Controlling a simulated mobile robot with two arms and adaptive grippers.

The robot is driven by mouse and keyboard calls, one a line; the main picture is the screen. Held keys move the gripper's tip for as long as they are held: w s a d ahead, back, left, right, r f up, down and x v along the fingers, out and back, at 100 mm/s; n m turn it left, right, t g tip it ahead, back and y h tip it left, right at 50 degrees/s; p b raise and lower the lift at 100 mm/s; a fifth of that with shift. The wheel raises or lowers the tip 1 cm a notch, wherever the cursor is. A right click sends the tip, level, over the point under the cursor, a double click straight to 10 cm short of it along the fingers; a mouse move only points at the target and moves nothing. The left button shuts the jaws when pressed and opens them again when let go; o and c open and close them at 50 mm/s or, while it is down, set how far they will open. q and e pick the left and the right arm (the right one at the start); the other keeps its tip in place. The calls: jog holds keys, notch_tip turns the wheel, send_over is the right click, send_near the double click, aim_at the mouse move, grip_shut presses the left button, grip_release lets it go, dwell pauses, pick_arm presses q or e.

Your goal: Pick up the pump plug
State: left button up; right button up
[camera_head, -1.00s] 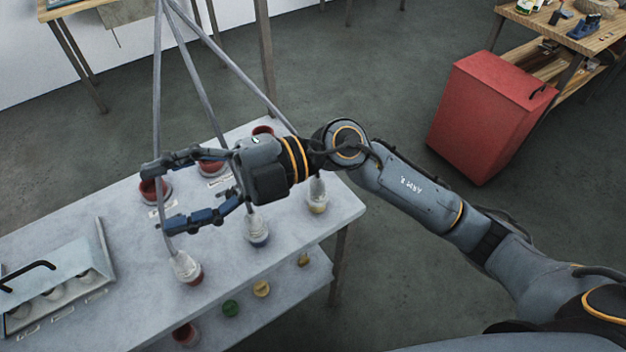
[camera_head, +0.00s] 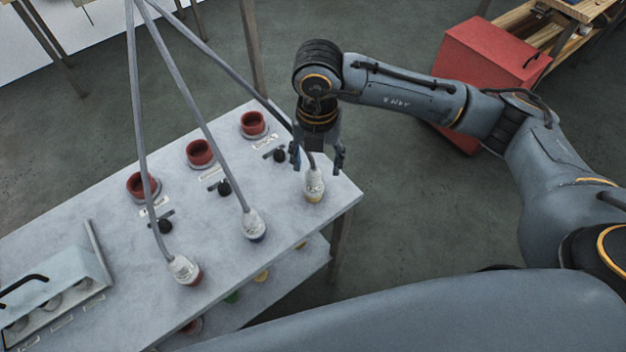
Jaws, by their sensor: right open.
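Three white plugs on grey cables stand on the grey table (camera_head: 60,240). The right one has a yellow base (camera_head: 314,188), the middle one a blue base (camera_head: 253,226), the left one a red base (camera_head: 185,270). I cannot tell from labels which is the pump plug. My right gripper (camera_head: 317,162) is open and points down, its fingers on either side of the yellow-based plug's cable and top. I cannot tell whether they touch it. My left gripper is not in view.
Three red sockets (camera_head: 200,153) with small black valves or knobs (camera_head: 224,188) sit along the table's back. A panel box with a black handle (camera_head: 50,290) stands at the left. A lower shelf holds coloured caps (camera_head: 262,276). A red cabinet (camera_head: 485,60) stands at the right.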

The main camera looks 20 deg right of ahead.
aim_at(315, 170)
jog(key=shift+f, duration=0.95)
jog(key=shift+w+a+f+p, duration=0.1)
jog(key=shift+w+f+p, duration=0.1)
jog(key=shift+f+p, duration=0.35)
jog(key=f, duration=0.1)
jog(key=f+p, duration=0.1)
jog(key=f, duration=0.1)
jog(key=shift+w+a+f, duration=0.1)
jog(key=shift+w+f, duration=0.2)
jog(key=shift+f, duration=0.4)
jog(key=shift+c, duration=0.2)
grip_shut()
jog(key=shift+r, duration=0.15)
